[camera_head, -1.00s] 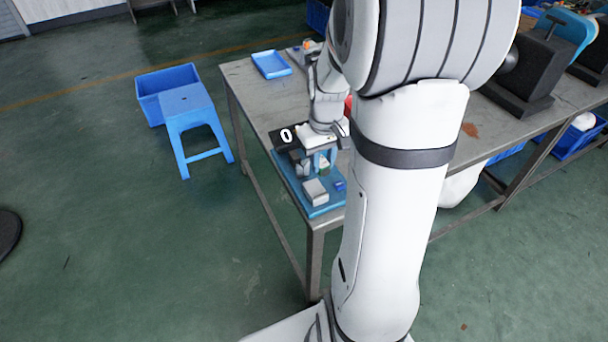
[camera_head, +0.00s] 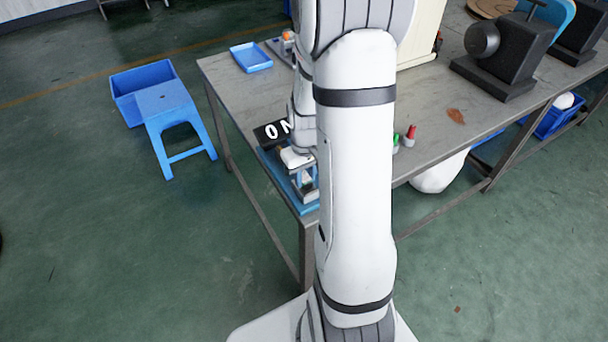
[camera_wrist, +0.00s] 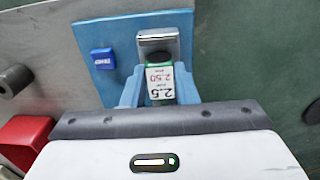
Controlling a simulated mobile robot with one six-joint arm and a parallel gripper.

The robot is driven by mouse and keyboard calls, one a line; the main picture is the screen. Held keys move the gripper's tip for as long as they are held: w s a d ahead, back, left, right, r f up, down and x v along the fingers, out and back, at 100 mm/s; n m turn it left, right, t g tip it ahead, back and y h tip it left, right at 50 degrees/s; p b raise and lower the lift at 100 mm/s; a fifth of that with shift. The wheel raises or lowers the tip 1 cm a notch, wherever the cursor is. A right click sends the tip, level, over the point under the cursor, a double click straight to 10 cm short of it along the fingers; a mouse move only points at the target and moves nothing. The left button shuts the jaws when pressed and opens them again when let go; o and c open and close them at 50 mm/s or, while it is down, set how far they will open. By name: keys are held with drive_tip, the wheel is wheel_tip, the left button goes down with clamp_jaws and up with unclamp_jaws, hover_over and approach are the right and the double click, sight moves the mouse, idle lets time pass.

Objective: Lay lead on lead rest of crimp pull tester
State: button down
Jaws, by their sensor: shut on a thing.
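The crimp pull tester has a blue base plate (camera_wrist: 92,35), a grey metal block (camera_wrist: 158,42) and a small blue button (camera_wrist: 103,58) in the wrist view. In the head view its black display (camera_head: 272,133) reads 0 N, and my arm hides part of it. My gripper (camera_wrist: 160,88) has its blue fingers shut on the lead (camera_wrist: 160,82), seen as a white label marked 2.5 with a green part at its far end. The green part is right beside the grey block; I cannot tell whether they touch. The lead rest is not clearly distinguishable.
A red object (camera_wrist: 25,138) is at lower left in the wrist view. On the table (camera_head: 235,85), a blue tray (camera_head: 250,57) lies at the back left, and red and green capped items (camera_head: 405,138) stand right of my arm. A blue stool (camera_head: 168,105) stands on the floor.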

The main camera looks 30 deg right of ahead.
drive_tip(key=c, duration=1.6)
unclamp_jaws()
drive_tip(key=shift+f, duration=0.15)
drive_tip(key=o, duration=0.5)
drive_tip(key=shift+c, duration=0.2)
wheel_tip(320, 180, up, 12)
drive_tip(key=s+a+r+t, duration=0.2)
drive_tip(key=s+a+r, duration=0.5)
drive_tip(key=s+a, duration=0.5)
drive_tip(key=shift+s+a+r+t, duration=0.15)
drive_tip(key=shift+a+r+t, duration=0.05)
drive_tip(key=shift+t, duration=0.1)
drive_tip(key=shift+c, duration=0.2)
